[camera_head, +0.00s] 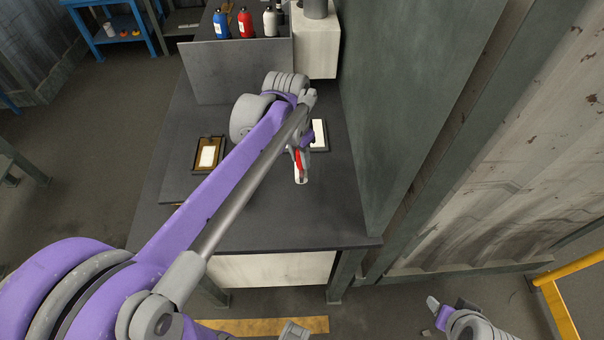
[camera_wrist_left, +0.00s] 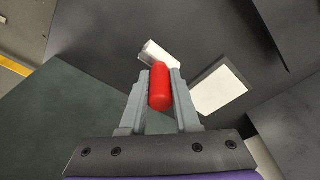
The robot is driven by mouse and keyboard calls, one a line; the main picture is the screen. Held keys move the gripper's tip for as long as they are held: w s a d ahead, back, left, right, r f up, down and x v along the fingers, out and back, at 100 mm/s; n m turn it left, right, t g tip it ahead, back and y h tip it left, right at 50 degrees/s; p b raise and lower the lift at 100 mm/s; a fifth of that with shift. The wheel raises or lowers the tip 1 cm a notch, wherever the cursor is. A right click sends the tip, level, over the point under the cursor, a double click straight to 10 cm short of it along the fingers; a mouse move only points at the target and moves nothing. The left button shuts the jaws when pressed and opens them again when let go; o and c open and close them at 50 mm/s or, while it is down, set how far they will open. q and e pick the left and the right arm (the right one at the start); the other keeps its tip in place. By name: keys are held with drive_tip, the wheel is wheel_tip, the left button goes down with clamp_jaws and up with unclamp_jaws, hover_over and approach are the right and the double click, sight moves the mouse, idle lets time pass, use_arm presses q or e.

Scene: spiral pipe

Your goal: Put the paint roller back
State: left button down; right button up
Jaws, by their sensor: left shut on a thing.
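The paint roller has a red handle (camera_wrist_left: 160,88) and a white roller head (camera_wrist_left: 155,53). My left gripper (camera_wrist_left: 160,75) is shut on the red handle, with one finger on each side. In the head view the red handle (camera_head: 298,158) hangs below my left wrist, and the white roller head (camera_head: 301,176) shows over the dark worktop. A dark tray with a white inside (camera_head: 319,134) lies close beside the roller, partly hidden by my arm; it also shows in the left wrist view (camera_wrist_left: 219,90). My right gripper (camera_head: 436,312) is at the lower right, away from the table; its jaw state is unclear.
The dark table (camera_head: 280,225) has free room at its front. A brown-framed tray (camera_head: 208,155) lies left of my arm. Blue (camera_head: 221,24), red (camera_head: 245,22) and white (camera_head: 270,21) bottles stand on the raised back shelf. A green-grey wall (camera_head: 400,110) closes the right side.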

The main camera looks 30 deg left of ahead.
sight(300, 168)
use_arm(q)
drive_tip(key=shift+f, duration=2.75)
drive_tip(key=shift+f+b, duration=0.2)
drive_tip(key=shift+b, duration=0.1)
drive_tip(key=c, duration=0.6)
unclamp_jaws()
drive_tip(key=shift+r, duration=0.1)
drive_tip(key=shift+c, duration=0.2)
drive_tip(key=shift+r, duration=0.1)
